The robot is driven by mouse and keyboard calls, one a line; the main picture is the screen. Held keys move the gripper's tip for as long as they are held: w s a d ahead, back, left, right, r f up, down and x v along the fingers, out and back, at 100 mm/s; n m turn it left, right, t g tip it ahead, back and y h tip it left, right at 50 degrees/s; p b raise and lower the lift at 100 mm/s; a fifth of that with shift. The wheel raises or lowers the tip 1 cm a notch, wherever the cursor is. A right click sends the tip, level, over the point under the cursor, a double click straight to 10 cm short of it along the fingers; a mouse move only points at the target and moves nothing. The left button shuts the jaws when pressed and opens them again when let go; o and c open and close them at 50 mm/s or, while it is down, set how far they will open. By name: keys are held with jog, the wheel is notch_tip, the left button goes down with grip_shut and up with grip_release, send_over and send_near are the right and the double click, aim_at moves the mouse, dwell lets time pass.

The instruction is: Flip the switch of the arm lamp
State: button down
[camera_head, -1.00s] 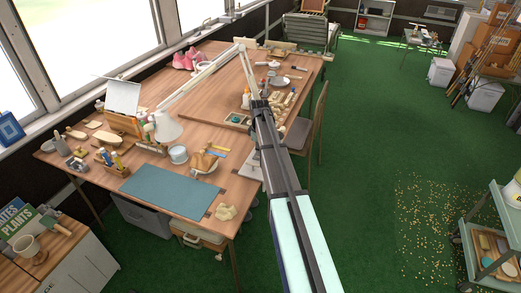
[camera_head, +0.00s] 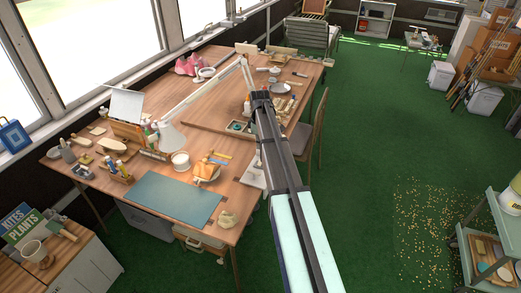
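The arm lamp is white, with a cone-shaped shade (camera_head: 172,138) over the left part of the wooden workbench. Its thin jointed arm (camera_head: 205,88) slants up and right from the shade to an elbow near my arm's far end. The lamp's switch is too small to make out, and its base cannot be told clearly. My gripper (camera_head: 262,97) is at the dark far end of my arm, over the bench's right side and right of the shade. Its fingers cannot be made out, and I cannot tell whether it touches anything.
Green floor (camera_head: 370,130) is open to the right, with scattered bits. A cart (camera_head: 490,235) stands at lower right.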

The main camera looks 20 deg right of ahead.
notch_tip(320, 180, up, 11)
jog(key=p, duration=0.4)
jog(key=shift+s+f+p, duration=0.15)
jog(key=shift+p, duration=0.15)
